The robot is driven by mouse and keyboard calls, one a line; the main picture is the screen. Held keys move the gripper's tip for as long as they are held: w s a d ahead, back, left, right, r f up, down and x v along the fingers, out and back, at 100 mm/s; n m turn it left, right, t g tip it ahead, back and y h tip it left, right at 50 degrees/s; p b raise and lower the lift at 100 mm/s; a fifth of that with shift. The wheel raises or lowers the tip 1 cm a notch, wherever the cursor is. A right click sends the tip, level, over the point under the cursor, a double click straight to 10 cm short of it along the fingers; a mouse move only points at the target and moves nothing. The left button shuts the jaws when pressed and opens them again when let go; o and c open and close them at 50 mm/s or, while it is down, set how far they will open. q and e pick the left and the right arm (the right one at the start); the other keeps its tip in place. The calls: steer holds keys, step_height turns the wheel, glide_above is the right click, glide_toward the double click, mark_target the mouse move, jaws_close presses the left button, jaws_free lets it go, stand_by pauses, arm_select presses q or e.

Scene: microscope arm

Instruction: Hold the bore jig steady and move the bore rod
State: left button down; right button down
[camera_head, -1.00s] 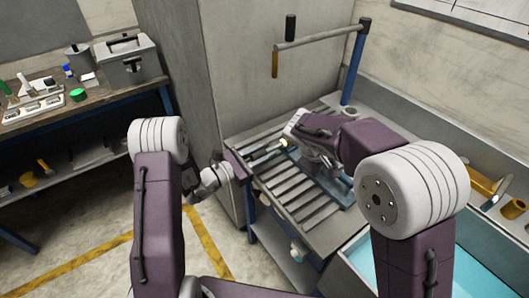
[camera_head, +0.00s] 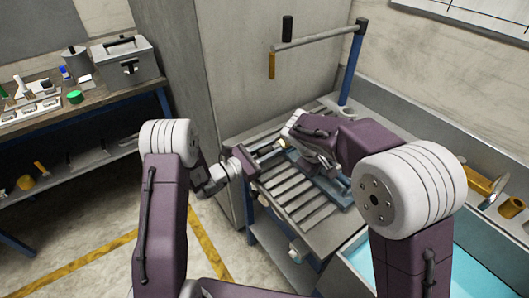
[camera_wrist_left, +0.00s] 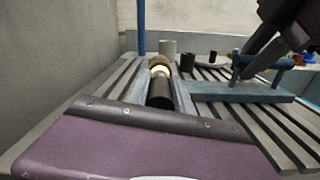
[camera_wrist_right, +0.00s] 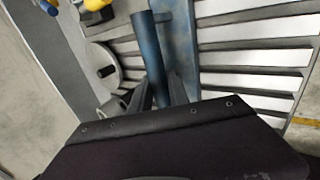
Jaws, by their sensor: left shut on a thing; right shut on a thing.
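The bore jig (camera_wrist_left: 230,91) is a blue plate with a raised bar, lying on the slatted bench top; in the head view its plate (camera_head: 338,192) is partly behind my right arm. My right gripper (camera_wrist_right: 160,95) is shut on the jig's blue bar (camera_wrist_right: 150,50). The bore rod (camera_wrist_left: 160,92) has a dark grip and a cream section, in line with a brownish ring (camera_wrist_left: 158,61) at the jig's far end. How deep the rod sits is unclear.
A blue post with a grey crossbar (camera_head: 320,37) stands behind the bench. A grey cylinder (camera_wrist_left: 168,47) stands beyond the jig. A grey cabinet wall (camera_head: 185,75) rises close to the left. A blue-lined basin (camera_head: 370,265) is at right.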

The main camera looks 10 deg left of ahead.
mark_target(260, 155)
arm_select(q)
steer(key=c, duration=1.1)
jaws_free()
steer(key=v, duration=1.2)
steer(key=v, duration=0.4)
steer(key=x, duration=1.1)
steer(key=shift+w+d, duration=0.25)
steer(key=shift+w, duration=0.05)
